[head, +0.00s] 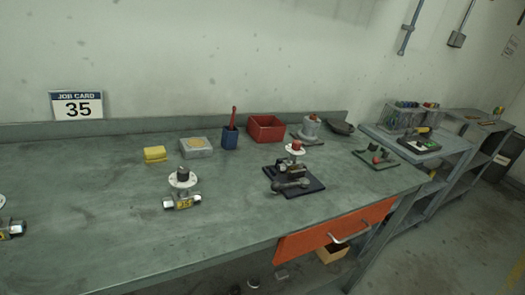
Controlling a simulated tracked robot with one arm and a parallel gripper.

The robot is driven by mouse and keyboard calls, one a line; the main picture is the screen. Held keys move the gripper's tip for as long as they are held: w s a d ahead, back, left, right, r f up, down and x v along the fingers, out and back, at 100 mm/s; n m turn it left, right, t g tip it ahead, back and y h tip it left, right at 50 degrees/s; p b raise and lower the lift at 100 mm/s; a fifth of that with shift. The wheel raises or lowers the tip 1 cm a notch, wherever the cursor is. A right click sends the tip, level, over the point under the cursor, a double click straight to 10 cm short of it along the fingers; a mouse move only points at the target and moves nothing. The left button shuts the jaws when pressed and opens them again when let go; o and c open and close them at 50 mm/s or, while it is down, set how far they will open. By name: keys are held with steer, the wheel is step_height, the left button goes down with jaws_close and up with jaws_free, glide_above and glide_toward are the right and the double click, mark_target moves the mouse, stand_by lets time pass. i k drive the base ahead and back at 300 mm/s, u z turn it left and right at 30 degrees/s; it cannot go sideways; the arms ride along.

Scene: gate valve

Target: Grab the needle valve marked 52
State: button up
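A small metal valve (182,188) with a round white flange, dark top and yellow tag stands on the bench; its tag seems to read 35. Another metal valve (10,230) is cut off by the left edge, and its yellow tag is not legible. I see no number 52 anywhere. A job card (77,106) at the back of the bench reads 35. My gripper is not in view.
Behind are a yellow sponge-like block (155,154), a grey box (196,147), a blue cup (230,137) and a red bin (266,128). An orange drawer (335,233) juts out in front. The left bench top is mostly clear.

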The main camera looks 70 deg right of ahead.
mark_target(291, 163)
steer(key=z, duration=0.4)
steer(key=i, duration=1.05)
steer(key=z, duration=0.75)
